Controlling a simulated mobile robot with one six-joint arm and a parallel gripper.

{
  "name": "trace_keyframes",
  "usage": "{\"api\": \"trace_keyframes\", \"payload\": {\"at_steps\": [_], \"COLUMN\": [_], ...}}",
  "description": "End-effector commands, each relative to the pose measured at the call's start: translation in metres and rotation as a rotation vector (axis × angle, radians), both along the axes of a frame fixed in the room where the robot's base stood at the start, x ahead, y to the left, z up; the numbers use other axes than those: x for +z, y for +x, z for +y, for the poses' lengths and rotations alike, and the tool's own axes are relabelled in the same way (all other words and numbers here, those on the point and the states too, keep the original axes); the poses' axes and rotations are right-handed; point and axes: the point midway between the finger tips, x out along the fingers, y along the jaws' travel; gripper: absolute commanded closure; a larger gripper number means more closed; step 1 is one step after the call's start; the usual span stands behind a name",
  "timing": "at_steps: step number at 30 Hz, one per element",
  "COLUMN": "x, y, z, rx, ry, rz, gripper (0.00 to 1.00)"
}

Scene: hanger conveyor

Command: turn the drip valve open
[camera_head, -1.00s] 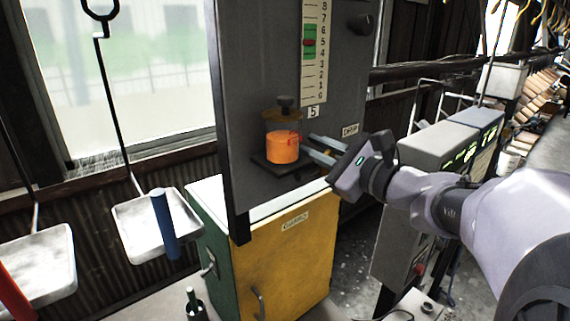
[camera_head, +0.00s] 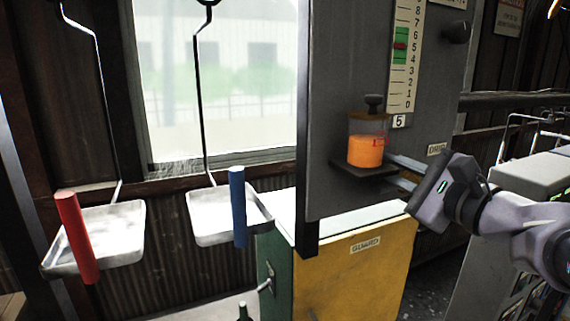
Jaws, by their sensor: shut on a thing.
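An oiler jar (camera_head: 365,151) with orange liquid and a dark top knob (camera_head: 373,102) stands upright on a small shelf on the grey panel. A small red mark or part (camera_head: 379,141) shows on its right side. A "DRIP" label (camera_head: 436,150) is on the panel to its right. My gripper (camera_head: 396,172) reaches in from the right, with its fingertips at the jar's lower right side, by the shelf. It is shut on what I take to be the drip valve. The valve itself is hidden or too small to make out, so its turn cannot be told.
A numbered scale (camera_head: 405,55) and a dark knob (camera_head: 457,31) are on the panel above. A yellow "GUARD" cabinet (camera_head: 355,275) stands below. Hanging trays with a red rod (camera_head: 77,235) and a blue rod (camera_head: 238,205) are at left. A dark rail (camera_head: 510,99) runs at right.

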Motion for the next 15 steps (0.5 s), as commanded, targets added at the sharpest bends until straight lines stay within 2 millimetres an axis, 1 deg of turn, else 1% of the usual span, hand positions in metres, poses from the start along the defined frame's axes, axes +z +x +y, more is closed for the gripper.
{"api": "trace_keyframes", "payload": {"at_steps": [4,5,7,8,15], "x": [-0.0002,-0.0002,-0.0002,-0.0002,0.0015], "y": [0.0000,0.0001,0.0001,0.0001,0.0002], "z": [-0.0003,-0.0002,-0.0002,-0.0002,-0.0006], "rx": [-0.001,-0.001,-0.001,0.000,0.000], "ry": [0.000,0.001,0.001,0.001,0.010], "rz": [0.001,0.001,0.001,0.000,0.005], "gripper": [1.00,0.78,0.64,0.62,0.62]}}
